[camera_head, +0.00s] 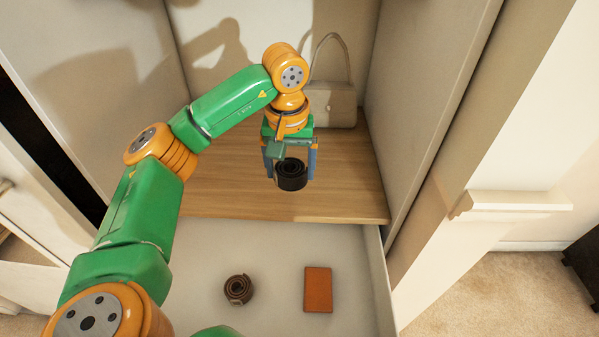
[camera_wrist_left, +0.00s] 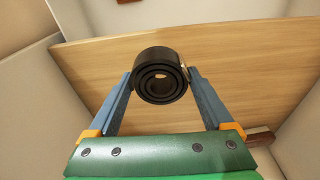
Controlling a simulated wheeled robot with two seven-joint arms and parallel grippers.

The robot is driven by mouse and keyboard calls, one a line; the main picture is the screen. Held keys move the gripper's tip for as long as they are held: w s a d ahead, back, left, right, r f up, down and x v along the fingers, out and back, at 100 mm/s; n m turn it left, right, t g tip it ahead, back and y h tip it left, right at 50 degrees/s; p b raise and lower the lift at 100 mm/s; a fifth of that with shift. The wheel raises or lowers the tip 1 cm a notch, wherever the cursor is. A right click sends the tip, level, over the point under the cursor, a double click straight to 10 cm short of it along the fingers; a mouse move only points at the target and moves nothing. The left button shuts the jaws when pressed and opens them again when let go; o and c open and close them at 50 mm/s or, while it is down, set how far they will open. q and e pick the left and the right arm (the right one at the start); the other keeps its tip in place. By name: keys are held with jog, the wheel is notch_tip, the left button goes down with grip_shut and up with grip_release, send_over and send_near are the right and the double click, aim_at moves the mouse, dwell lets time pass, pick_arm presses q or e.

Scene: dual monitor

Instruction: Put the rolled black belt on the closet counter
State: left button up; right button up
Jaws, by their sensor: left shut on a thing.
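The rolled black belt (camera_head: 291,176) is held between the two fingers of my left gripper (camera_head: 290,165), over the front part of the wooden closet counter (camera_head: 225,185). In the left wrist view the black belt (camera_wrist_left: 160,76) shows as a coil between the blue fingertips, with the wooden counter (camera_wrist_left: 240,60) behind it. My left gripper is shut on the belt. I cannot tell whether the belt touches the counter or hangs just above it. My right gripper is not in view.
A beige handbag (camera_head: 333,103) stands at the back of the counter. Below the counter, an open white drawer (camera_head: 270,245) holds a rolled brown belt (camera_head: 238,289) and an orange-brown flat item (camera_head: 318,289). Closet walls flank the counter. The counter's right and left parts are clear.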

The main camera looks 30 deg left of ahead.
pick_arm(q)
jog(key=w+f, duration=0.2)
jog(key=w+a+f, duration=0.1)
jog(key=w+f, duration=0.1)
jog(key=f, duration=0.1)
jog(key=shift+w+a, duration=0.1)
jog(key=shift+w, duration=0.1)
jog(key=shift+w+a+f+p, duration=0.15)
jog(key=shift+f+p, duration=0.15)
jog(key=shift+f, duration=0.65)
jog(key=shift+w+f+p, duration=0.1)
jog(key=shift+f+p, duration=0.2)
jog(key=shift+f, duration=0.65)
jog(key=shift+f, duration=0.2)
jog(key=o, duration=1.2)
jog(key=r, duration=0.4)
jog(key=s+r, duration=0.1)
jog(key=r, duration=0.3)
jog(key=d+r, duration=0.1)
jog(key=r, duration=0.3)
jog(key=shift+s+r, duration=0.15)
jog(key=shift+r, duration=0.05)
jog(key=shift+a, duration=0.1)
